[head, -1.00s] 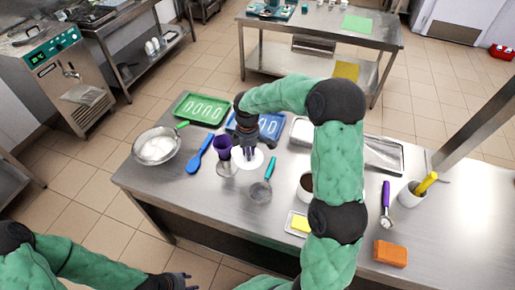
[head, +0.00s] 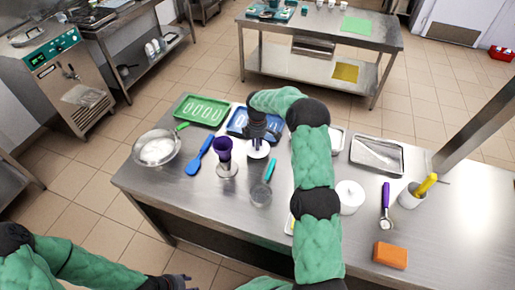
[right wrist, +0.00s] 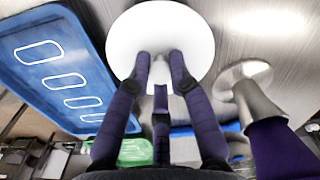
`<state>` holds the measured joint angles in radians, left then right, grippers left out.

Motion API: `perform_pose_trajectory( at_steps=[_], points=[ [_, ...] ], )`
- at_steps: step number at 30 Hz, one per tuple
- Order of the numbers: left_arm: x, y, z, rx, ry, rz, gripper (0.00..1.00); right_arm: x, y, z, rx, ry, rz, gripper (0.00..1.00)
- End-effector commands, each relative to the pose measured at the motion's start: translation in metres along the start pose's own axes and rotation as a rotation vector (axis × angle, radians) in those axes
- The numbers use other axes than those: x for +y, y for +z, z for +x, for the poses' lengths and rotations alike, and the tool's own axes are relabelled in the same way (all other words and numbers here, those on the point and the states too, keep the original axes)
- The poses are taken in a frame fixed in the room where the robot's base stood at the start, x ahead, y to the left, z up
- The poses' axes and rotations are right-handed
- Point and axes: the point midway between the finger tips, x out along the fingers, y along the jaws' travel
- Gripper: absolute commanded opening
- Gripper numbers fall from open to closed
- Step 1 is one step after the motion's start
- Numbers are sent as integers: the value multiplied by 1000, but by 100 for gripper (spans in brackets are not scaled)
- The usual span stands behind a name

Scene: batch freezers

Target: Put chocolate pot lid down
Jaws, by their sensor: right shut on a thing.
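The chocolate pot lid (head: 258,153) is a round white disc with a small knob. My right gripper (head: 262,140) is above it, fingers pointing down. In the right wrist view my right gripper (right wrist: 160,65) is shut on the knob of the lid (right wrist: 190,28). The lid is at or just above the steel table, in front of the blue tray; I cannot tell whether it touches the table. The open chocolate pot is hidden behind my right arm. My left gripper (head: 178,281) is low in the head view, away from the lid; its finger opening is unclear.
A white lidded pot (head: 350,196) stands right of my arm. An orange block (head: 390,255) lies at the front right.

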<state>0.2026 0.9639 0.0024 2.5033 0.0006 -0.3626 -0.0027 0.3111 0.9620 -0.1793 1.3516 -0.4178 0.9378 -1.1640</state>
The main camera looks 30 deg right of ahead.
Motion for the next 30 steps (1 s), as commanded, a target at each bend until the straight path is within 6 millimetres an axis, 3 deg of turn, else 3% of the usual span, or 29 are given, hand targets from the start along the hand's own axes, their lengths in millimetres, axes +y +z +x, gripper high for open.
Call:
perform_pose_trajectory(
  at_steps=[11,23,24,26,30],
  points=[
    [0,0,0,0,0,0,40,4,1,36,0,-3,0,7],
    [-1,0,3,0,0,0,40,4,1,42,0,-2,0,7],
    [-1,0,2,0,0,0,40,4,2,41,0,-1,0,30],
    [-1,0,2,0,0,0,40,4,2,40,0,-1,0,45],
    [-1,0,2,0,0,0,40,4,2,40,0,-1,0,45]
  ],
)
